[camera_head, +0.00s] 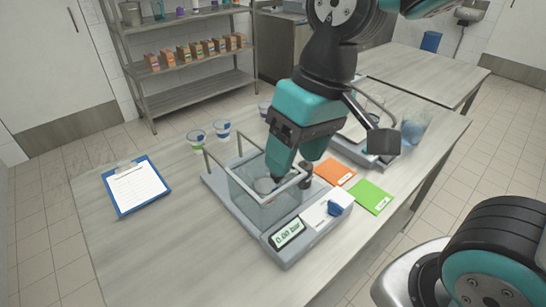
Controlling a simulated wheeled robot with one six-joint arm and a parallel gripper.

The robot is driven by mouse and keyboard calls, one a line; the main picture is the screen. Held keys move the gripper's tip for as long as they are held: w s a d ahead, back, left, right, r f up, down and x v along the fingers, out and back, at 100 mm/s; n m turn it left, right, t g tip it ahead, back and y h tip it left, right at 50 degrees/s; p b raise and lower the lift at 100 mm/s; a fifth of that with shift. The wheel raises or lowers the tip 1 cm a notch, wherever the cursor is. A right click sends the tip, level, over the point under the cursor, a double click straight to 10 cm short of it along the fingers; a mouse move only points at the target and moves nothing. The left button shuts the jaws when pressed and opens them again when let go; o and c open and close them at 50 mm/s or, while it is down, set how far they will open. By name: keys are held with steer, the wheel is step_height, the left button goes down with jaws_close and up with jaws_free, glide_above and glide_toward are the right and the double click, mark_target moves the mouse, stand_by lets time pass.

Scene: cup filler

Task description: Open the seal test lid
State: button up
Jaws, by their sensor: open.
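The seal tester (225,196) is a grey base on the near table with a clear-walled chamber (250,207) edged by grey bars. Its display (287,233) reads 0.00 bar, and a blue knob (335,208) sits on a white panel beside it. A small cup (264,186) shows inside the chamber area, partly hidden by my gripper. My gripper (291,174) points down, open, over the chamber's right rear side, close to the frame's bar. I cannot tell whether it touches the frame. The arm hides part of the lid, and its exact position is unclear.
Cups (197,139) stand behind the tester. A clipboard (136,186) lies left; orange (335,171) and green (371,197) cards lie right. Another device (351,151) and a clear container (414,130) stand behind. The table's near left is clear.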

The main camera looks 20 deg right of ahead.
steer(key=w+d+r+m+h+p, duration=0.1)
steer(key=w+d+m+h+p, duration=0.15)
steer(key=w+m, duration=0.85)
steer(key=n+p, duration=0.2)
glide_toward(265, 168)
steer(key=shift+h, duration=0.25)
steer(key=s+f, duration=0.1)
steer(key=f, duration=0.1)
steer(key=s+f, duration=0.3)
steer(key=f, duration=0.1)
steer(key=shift+s+d+f, duration=0.1)
steer(key=shift+s+d, duration=0.2)
steer(key=shift+s, duration=0.1)
